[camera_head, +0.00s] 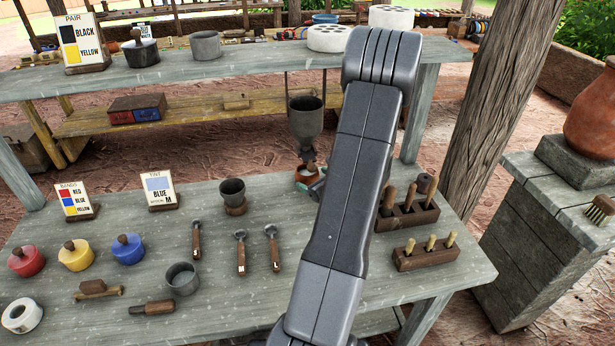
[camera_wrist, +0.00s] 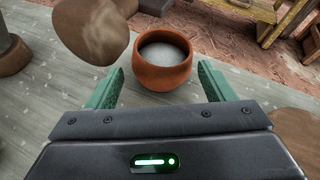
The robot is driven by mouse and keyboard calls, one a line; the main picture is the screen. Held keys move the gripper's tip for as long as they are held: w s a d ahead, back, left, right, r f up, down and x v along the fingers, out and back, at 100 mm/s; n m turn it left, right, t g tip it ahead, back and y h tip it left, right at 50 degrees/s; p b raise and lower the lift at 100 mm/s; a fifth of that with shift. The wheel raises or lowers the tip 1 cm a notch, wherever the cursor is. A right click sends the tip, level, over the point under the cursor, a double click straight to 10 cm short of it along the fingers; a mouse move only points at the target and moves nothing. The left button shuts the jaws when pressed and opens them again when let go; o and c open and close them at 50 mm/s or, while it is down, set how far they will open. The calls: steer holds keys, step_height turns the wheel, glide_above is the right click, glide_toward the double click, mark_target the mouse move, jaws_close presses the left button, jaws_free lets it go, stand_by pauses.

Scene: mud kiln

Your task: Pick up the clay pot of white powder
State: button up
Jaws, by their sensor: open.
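The clay pot of white powder (camera_wrist: 163,77) is a small round orange-brown pot, open at the top, with pale powder inside. In the wrist view it stands upright on the grey wooden table, just beyond and between my fingertips. My gripper (camera_wrist: 160,86) is open, with one green finger on each side, and nothing is held. In the head view the pot (camera_head: 304,178) shows small, partly hidden behind my arm, below a grey hopper (camera_head: 306,121). A green fingertip shows beside it there.
A brown rounded piece (camera_wrist: 92,25) hangs close at the pot's upper left in the wrist view. A dark cup on a wooden stand (camera_head: 233,196) is left of the pot. Several scoops (camera_head: 241,252) lie in front. Wooden tool blocks (camera_head: 408,217) stand right of my arm.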

mark_target(302, 172)
steer(key=shift+p+x, duration=0.7)
steer(key=shift+x, duration=2.35)
steer(key=shift+d, duration=0.1)
steer(key=c, duration=1)
steer(key=shift+c, duration=0.2)
steer(key=shift+r, duration=0.15)
